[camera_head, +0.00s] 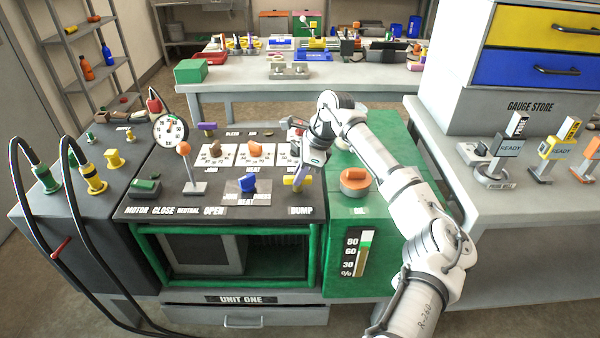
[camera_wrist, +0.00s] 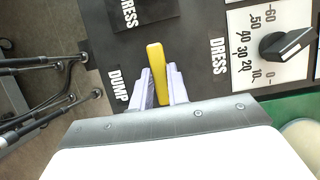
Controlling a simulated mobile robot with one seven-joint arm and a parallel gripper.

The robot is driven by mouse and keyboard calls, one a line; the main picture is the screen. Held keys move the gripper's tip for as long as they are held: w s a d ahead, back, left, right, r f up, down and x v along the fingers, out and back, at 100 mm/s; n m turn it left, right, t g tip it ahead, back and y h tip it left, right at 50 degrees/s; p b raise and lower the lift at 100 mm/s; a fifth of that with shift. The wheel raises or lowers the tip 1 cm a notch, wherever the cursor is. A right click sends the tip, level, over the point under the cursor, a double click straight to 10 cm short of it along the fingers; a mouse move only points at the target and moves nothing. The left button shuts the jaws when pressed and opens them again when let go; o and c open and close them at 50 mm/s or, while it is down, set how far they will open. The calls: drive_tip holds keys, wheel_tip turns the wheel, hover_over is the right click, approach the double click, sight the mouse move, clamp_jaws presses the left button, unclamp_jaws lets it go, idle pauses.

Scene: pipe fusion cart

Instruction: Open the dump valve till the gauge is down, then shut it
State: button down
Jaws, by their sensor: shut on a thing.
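The dump valve's yellow handle (camera_head: 304,182) is at the right end of the dark panel top, just behind the DUMP label (camera_head: 300,211). My gripper (camera_head: 297,180) reaches down over it from behind. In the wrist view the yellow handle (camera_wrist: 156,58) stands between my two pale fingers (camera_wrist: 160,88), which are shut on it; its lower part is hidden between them. The DUMP label (camera_wrist: 117,88) is to its left there. A round white gauge (camera_head: 170,131) stands at the panel's back left; its needle is too small to read.
An orange-knobbed lever (camera_head: 184,150), a blue knob (camera_head: 249,183) and several dial knobs share the panel. A green cabinet to the right has an orange knob (camera_head: 355,178) and a percent scale (camera_head: 356,252). Black hoses (camera_head: 73,205) arch at the left.

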drive_tip(key=shift+f+m+b, duration=0.1)
drive_tip(key=shift+m+b, duration=0.2)
drive_tip(key=m+t+b, duration=0.1)
drive_tip(key=m+b, duration=0.1)
drive_tip(key=shift+s+f+m, duration=0.1)
drive_tip(key=shift+m, duration=0.2)
drive_tip(key=m+t+b, duration=0.1)
drive_tip(key=m+b, duration=0.1)
drive_tip(key=m+h+b, duration=0.1)
drive_tip(key=m+b, duration=0.1)
drive_tip(key=shift+s+m+t+b, duration=0.1)
drive_tip(key=shift+m+t+b, duration=0.2)
drive_tip(key=shift+t, duration=0.1)
drive_tip(key=m+b, duration=0.2)
drive_tip(key=m+t+h+b, duration=0.1)
drive_tip(key=m+b, duration=0.2)
drive_tip(key=shift+s+a+h, duration=0.1)
drive_tip(key=shift+a+h, duration=0.1)
drive_tip(key=shift+h, duration=0.1)
drive_tip(key=m+h+b, duration=0.1)
drive_tip(key=m+b, duration=0.2)
drive_tip(key=m, duration=0.1)
drive_tip(key=shift+a+t+b, duration=0.1)
drive_tip(key=shift+t+b, duration=0.25)
drive_tip(key=shift+t, duration=0.05)
drive_tip(key=shift+r+m+h, duration=0.2)
drive_tip(key=shift+m+h, duration=0.1)
drive_tip(key=c, duration=1.4)
unclamp_jaws()
drive_tip(key=shift+o, duration=0.2)
